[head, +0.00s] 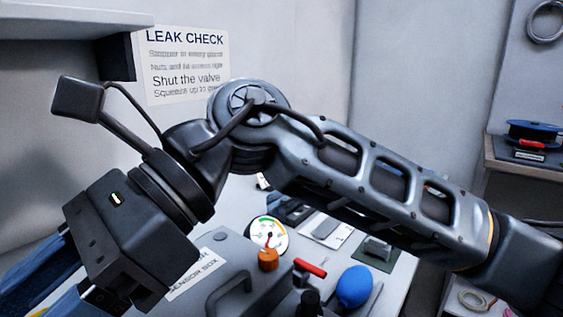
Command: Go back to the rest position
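My gripper (52,288) is at the lower left, below its dark wrist housing, and points down and left. Parts of its two blue fingers show with a gap between them. The fingertips are cut off by the picture edge, so I cannot tell whether anything is between them. My arm reaches across the picture from the lower right, bends at a raised joint in the middle and comes down at the left. It hides part of the bench and the back wall.
Below the arm are a grey sensor box (232,262), a round gauge (268,232), an orange knob (267,260), a red handle (310,268) and a blue bulb (354,287). A leak check sign (187,62) hangs behind. A shelf (525,155) at the right holds a blue spool (533,131).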

